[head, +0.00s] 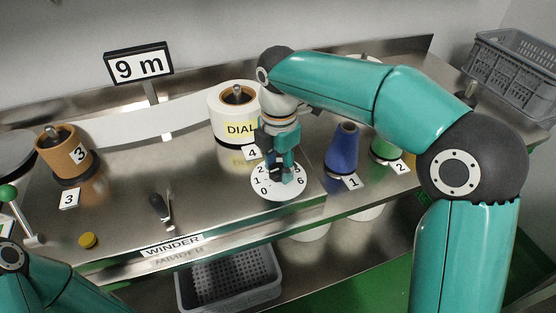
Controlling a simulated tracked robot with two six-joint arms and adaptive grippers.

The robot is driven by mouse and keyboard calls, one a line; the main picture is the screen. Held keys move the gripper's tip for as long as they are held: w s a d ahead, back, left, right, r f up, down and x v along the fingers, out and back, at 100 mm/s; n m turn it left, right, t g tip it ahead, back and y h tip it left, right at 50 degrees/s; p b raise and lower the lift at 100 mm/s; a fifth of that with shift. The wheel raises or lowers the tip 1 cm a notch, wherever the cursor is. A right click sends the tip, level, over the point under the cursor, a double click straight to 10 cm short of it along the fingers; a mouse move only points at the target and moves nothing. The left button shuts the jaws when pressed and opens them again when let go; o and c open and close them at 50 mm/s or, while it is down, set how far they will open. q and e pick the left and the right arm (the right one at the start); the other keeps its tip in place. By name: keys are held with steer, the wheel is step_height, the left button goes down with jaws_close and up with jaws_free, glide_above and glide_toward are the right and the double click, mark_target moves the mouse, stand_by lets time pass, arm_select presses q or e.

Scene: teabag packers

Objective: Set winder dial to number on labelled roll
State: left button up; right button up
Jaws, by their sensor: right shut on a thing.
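The winder dial (264,183) is a white disc with black numbers on the steel winder top; 0, 1, 2 and 6 show, and others are hidden. My right gripper (281,176) points down over its middle and is shut on the dial's knob, which the fingers mostly hide. I cannot tell the set number. A white roll (222,105) with an orange-brown core stands behind, its yellow label (238,129) reading "DIAL"; the rest is hidden by my gripper. An orange-brown roll (58,152) marked 3 stands at the left. My left arm shows at the lower left, its gripper out of view.
A blue cone (343,150) and a green cone (384,146) stand right of the dial, with cards 1 and 2. A "9 m" sign (139,64) stands behind. A grey crate (513,70) is far right.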

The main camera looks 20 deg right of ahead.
steer(key=m+p, duration=0.1)
steer(key=m, duration=0.2)
steer(key=shift+r+m, duration=0.15)
steer(key=shift+m, duration=0.25)
steer(key=m+p, duration=0.1)
steer(key=m, duration=0.1)
steer(key=shift+m, duration=0.3)
steer(key=m+p, duration=0.1)
steer(key=m, duration=0.9)
steer(key=shift+p, duration=0.3)
steer(key=m, duration=0.3)
steer(key=shift+m, duration=0.3)
steer(key=m, duration=0.6)
steer(key=shift+w+m, duration=0.1)
steer(key=shift+m, duration=0.3)
steer(key=o, duration=1.1)
